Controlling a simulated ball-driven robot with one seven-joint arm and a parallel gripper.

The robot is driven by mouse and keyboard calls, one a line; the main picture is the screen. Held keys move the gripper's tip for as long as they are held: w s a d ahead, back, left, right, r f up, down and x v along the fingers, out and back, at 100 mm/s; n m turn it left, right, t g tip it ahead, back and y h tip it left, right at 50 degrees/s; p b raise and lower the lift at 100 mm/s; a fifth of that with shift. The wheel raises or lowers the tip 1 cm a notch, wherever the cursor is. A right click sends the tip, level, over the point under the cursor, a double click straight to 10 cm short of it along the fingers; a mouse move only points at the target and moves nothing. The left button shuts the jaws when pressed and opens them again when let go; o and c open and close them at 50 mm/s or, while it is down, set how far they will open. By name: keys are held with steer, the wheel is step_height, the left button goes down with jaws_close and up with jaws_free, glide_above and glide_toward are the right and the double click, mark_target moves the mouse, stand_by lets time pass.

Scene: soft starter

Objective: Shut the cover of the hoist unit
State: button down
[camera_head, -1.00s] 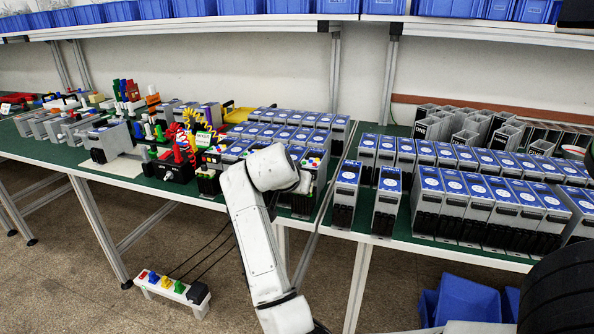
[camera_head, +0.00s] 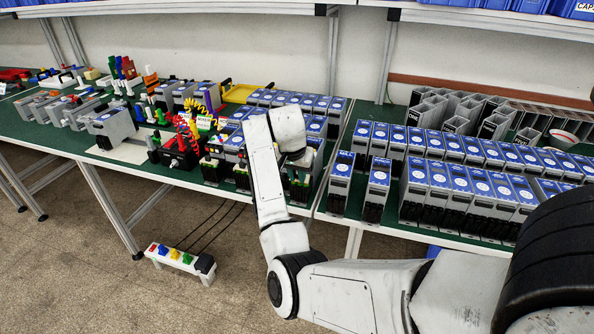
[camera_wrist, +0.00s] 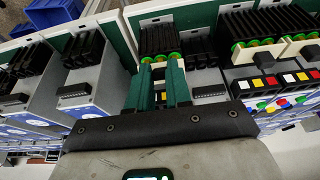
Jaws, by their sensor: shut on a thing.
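I cannot tell for certain which unit is the hoist unit or make out its cover. A white label (camera_head: 205,122) stands by the red and yellow coiled leads in the head view; its lettering is too small to read surely. My gripper's green fingers (camera_wrist: 158,82) are close together on a small pale part at the front of a grey unit with black ribs (camera_wrist: 158,40) and green and orange terminals. The part between the fingertips is mostly hidden. In the head view my arm hides most of this unit, and green fingers show low beside the wrist (camera_head: 297,185).
Blue-topped soft starters (camera_head: 470,185) stand in close rows on the green bench to the right. Another unit with coloured buttons (camera_wrist: 265,90) is close on the right in the wrist view. A box with coloured buttons (camera_head: 180,258) lies on the floor.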

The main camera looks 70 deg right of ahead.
stand_by(0.3)
steer(key=c, duration=1)
jaws_free()
steer(key=shift+c, duration=0.2)
steer(key=shift+r, duration=0.1)
steer(key=v, duration=1)
steer(key=shift+r+b, duration=0.2)
steer(key=shift+b, duration=0.15)
steer(key=shift+a+f, duration=0.1)
